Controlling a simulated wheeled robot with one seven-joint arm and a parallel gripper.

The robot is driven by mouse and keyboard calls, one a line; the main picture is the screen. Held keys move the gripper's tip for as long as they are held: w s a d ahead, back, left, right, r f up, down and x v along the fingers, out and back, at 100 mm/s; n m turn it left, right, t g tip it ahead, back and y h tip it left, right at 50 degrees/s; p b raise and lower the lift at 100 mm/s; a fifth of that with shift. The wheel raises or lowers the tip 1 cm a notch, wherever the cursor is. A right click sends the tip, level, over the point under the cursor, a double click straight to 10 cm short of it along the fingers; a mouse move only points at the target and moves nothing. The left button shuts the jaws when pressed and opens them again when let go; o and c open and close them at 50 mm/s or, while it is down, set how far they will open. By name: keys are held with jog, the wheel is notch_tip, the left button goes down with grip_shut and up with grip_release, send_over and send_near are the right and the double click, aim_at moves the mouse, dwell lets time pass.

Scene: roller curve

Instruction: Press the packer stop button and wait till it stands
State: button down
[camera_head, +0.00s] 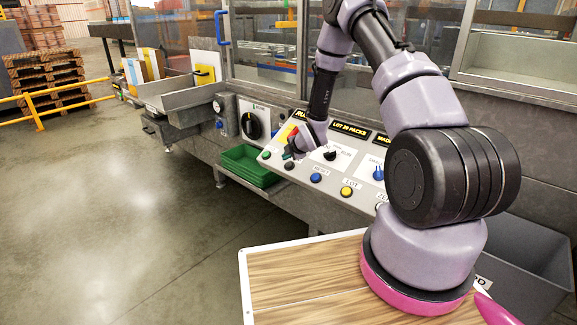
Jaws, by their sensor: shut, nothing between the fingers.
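The packer's sloping control panel (330,196) runs across the middle of the head view. Its front row has a green button (265,154), a dark button (289,165), a blue button (315,177) and a yellow button (346,191). I cannot read which is the stop button. A red and yellow patch (285,132) shows just behind my gripper. My gripper (291,154) is shut and empty, pointing down at the panel's left part, close to the green and dark buttons. I cannot tell whether it touches the panel; it hides part of the surface there.
A black knob (330,155) and a blue knob (378,173) sit farther right on the panel. A green bin (247,165) is below its left end. A grey bin (528,262) stands at the lower right. The floor at left is clear, with a yellow rail (60,93) beyond.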

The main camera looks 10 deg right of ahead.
aim_at(289, 167)
jog(key=shift+w+d+f, duration=0.15)
jog(key=shift+d+f, duration=0.05)
jog(key=shift+f, duration=0.25)
jog(key=shift+w+d+f, duration=0.1)
jog(key=shift+d+f, duration=0.1)
jog(key=shift+f, duration=0.2)
dwell(1.5)
jog(key=shift+w+d+f, duration=0.1)
jog(key=shift+d+f, duration=0.05)
jog(key=shift+f, duration=0.2)
jog(key=shift+w+d+f, duration=0.2)
jog(key=shift+f, duration=0.15)
dwell(0.7)
jog(key=shift+s+a+r, duration=0.1)
jog(key=shift+r, duration=0.05)
jog(key=shift+s+a+r, duration=0.2)
jog(key=shift+a+r, duration=0.05)
jog(key=shift+r, duration=0.3)
jog(key=shift+s+a+r, duration=0.25)
jog(key=shift+a+r, duration=0.1)
jog(key=shift+r, duration=0.4)
jog(key=shift+s+a+r, duration=0.25)
jog(key=shift+a+r, duration=0.1)
jog(key=shift+r, duration=0.35)
jog(key=shift+s+a+r, duration=0.25)
jog(key=shift+a+r, duration=0.1)
jog(key=shift+r, duration=0.4)
